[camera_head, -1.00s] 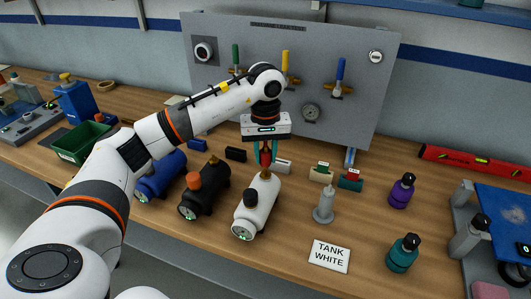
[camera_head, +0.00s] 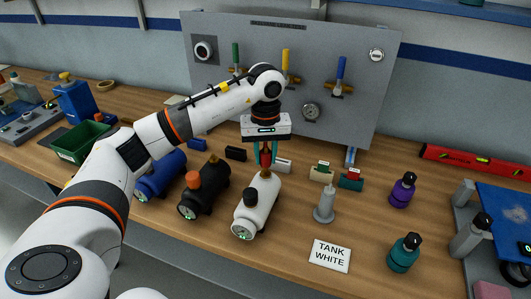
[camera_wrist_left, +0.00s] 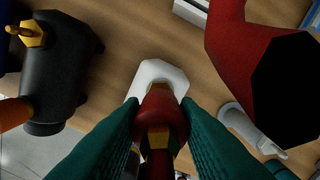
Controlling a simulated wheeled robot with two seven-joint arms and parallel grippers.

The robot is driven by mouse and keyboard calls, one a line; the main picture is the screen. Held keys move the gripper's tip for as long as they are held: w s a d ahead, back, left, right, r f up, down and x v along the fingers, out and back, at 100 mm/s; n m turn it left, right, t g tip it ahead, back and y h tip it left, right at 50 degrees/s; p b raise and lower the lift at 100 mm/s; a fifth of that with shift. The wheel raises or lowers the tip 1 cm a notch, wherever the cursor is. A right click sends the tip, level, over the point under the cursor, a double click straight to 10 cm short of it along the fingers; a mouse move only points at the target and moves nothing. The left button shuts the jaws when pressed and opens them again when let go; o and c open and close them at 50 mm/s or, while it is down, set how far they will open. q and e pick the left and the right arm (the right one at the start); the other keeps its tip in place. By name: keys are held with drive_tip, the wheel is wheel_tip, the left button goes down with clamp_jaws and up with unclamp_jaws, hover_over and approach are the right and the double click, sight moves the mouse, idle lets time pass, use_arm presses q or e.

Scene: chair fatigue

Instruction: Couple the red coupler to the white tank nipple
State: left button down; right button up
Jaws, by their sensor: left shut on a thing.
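The white tank (camera_head: 258,208) lies on the bench in the middle of the head view, with a brass nipple (camera_head: 266,175) on top. My left gripper (camera_head: 265,158) points down above it, its teal fingers shut on the red coupler (camera_head: 266,153). The coupler is upright, directly over the nipple; I cannot tell whether it is seated on it. In the left wrist view, the red coupler (camera_wrist_left: 160,108) is between the fingers, with the white tank (camera_wrist_left: 155,75) behind it. My right gripper is not in view.
A black tank (camera_head: 204,190) and a blue tank (camera_head: 162,176) stand left of the white one. A grey post (camera_head: 324,207) and a TANK WHITE label (camera_head: 330,255) are to the right. A valve panel (camera_head: 350,50) rises behind. A large red, black-ended part (camera_wrist_left: 245,70) crosses the wrist view.

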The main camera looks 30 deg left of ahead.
sight(266, 146)
use_arm(q)
drive_tip(key=shift+f+b, duration=0.9)
drive_tip(key=shift+f, duration=0.35)
drive_tip(key=c, duration=1)
unclamp_jaws()
drive_tip(key=shift+r, duration=0.1)
drive_tip(key=shift+r, duration=0.1)
wheel_tip(266, 146, up, 10)
drive_tip(key=shift+r, duration=0.9)
